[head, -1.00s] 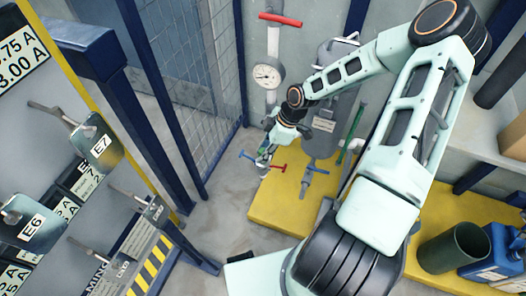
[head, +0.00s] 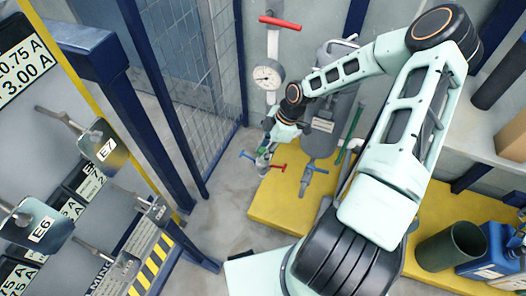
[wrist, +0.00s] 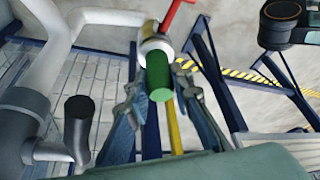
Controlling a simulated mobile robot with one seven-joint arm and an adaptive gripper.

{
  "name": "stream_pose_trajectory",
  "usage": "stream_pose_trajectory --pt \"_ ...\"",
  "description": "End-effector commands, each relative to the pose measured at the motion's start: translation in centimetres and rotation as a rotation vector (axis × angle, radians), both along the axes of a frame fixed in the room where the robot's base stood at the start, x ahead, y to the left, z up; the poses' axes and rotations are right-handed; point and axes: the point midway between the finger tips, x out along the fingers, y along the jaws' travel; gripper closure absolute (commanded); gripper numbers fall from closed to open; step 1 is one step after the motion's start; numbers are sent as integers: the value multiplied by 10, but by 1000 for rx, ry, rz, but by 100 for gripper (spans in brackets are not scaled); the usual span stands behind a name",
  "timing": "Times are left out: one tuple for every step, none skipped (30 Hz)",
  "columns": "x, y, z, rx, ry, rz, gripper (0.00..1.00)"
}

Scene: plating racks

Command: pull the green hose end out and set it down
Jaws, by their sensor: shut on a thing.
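The green hose end (wrist: 159,80) shows as a short green cylinder between the two fingers of my gripper (wrist: 157,88) in the wrist view. My gripper is shut on it. Its far end meets a pale collar (wrist: 156,45) on the pipework, and I cannot tell how deep it sits there. In the head view my gripper (head: 265,151) is low by the pipe stand, with a little green showing at the fingers. The fingers hide most of the hose end there.
A pressure gauge (head: 268,77) and a grey tank (head: 322,135) stand behind. The yellow platform (head: 272,205) has bare room in front. Mesh fencing (head: 195,60) is at left.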

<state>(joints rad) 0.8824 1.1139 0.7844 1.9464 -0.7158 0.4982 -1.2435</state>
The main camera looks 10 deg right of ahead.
Motion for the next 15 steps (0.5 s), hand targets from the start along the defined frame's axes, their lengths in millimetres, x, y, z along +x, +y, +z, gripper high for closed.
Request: stream_pose_trajectory --pt "0 0 0 0 0 0 100" --pt "0 0 0 0 0 0 100" --pt "0 0 0 0 0 0 100" --pt "0 0 0 0 0 0 100" --pt "0 0 1 0 0 0 100" --pt "0 0 2 0 0 -1 100" --pt "0 0 2 0 -1 -1 100" --pt "0 0 3 0 -1 -1 100" --pt "0 0 5 0 -1 -1 100" --pt "0 0 6 0 -1 -1 100" --pt "0 0 8 0 -1 -1 100" --pt "0 0 9 0 0 -1 100" --pt "0 0 11 0 0 -1 100" --pt "0 0 12 0 0 -1 100" --pt "0 0 13 0 0 -1 100"
